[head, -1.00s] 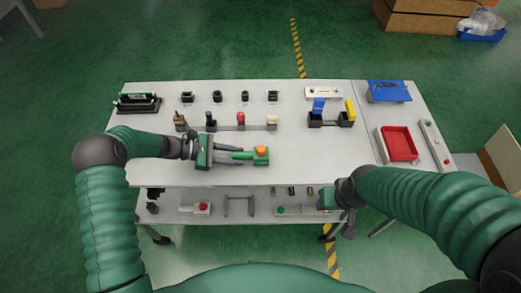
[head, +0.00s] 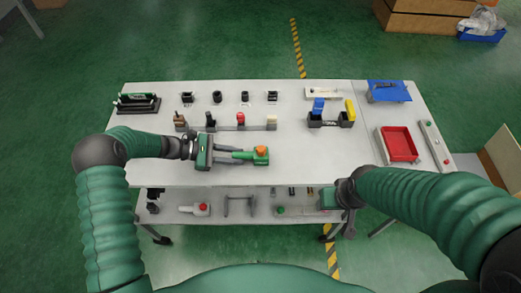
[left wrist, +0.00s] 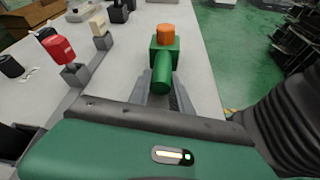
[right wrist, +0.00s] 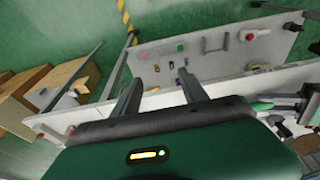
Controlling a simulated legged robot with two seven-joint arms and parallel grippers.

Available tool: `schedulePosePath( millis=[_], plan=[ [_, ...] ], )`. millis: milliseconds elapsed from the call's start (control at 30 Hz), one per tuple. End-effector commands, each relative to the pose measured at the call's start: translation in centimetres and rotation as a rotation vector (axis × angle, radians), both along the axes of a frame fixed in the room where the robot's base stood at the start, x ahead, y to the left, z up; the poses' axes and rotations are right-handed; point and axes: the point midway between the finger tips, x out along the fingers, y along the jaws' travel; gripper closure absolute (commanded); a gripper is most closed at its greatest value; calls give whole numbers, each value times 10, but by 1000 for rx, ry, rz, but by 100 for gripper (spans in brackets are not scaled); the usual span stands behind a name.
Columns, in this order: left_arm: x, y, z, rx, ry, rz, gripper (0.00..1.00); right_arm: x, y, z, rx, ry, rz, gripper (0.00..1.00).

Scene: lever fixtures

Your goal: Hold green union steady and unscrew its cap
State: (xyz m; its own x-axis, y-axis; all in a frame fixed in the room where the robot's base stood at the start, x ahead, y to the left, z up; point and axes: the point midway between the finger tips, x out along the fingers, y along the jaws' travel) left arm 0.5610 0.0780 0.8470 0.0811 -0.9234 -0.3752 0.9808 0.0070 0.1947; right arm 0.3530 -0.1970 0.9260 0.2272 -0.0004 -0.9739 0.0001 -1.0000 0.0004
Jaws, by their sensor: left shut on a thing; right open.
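The green union (head: 260,159) with its orange cap (head: 261,149) is at the front middle of the table in the head view. In the left wrist view, the union (left wrist: 164,62) has a round green stem toward me and the orange cap (left wrist: 165,32) on top. My left gripper (head: 240,155) is shut on the union's stem from the left. Whether the union touches the table is hard to tell. My right gripper (right wrist: 155,82) is open and empty. It is low, by the table's front edge at the right, away from the union.
A row of levers (head: 240,119) on a rail stands behind the union. A black holder (head: 330,120) with blue and yellow parts and a red tray (head: 398,145) are to the right. A lower shelf (head: 240,213) carries small fixtures. The table right of the union is clear.

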Motion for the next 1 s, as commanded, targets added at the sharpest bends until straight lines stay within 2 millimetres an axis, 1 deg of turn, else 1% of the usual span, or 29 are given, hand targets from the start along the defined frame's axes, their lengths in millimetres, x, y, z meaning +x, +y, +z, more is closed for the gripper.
schedulePosePath(
  millis=[267,300,333,367,433,467,567,600,667,700,800,900,1000],
  plan=[
    [0,0,0,-1,0,0,100,0,0,0,0,0,0,49],
    [0,0,0,0,0,0,100,0,0,0,0,0,0,47],
    [0,0,0,0,0,0,100,0,0,0,0,0,-2,47],
    [0,0,0,0,0,0,100,1,0,1,3,0,-10,47],
    [0,0,0,0,0,0,100,10,3,4,19,4,-56,47],
    [0,0,0,0,0,0,100,16,4,5,32,9,-92,47],
    [0,0,0,0,0,0,100,51,16,15,100,41,-287,47],
    [0,0,0,0,0,0,100,68,23,20,138,61,-392,47],
    [0,0,0,0,0,0,100,95,37,28,201,102,-566,47],
    [1,0,0,0,0,0,100,112,48,33,244,135,-686,47],
    [0,0,0,0,0,0,100,151,76,48,343,228,-968,47],
    [0,0,0,0,0,0,100,179,103,63,418,330,-1205,47],
    [-1,0,0,1,0,1,100,197,122,75,459,415,-1374,47]
  ],
)
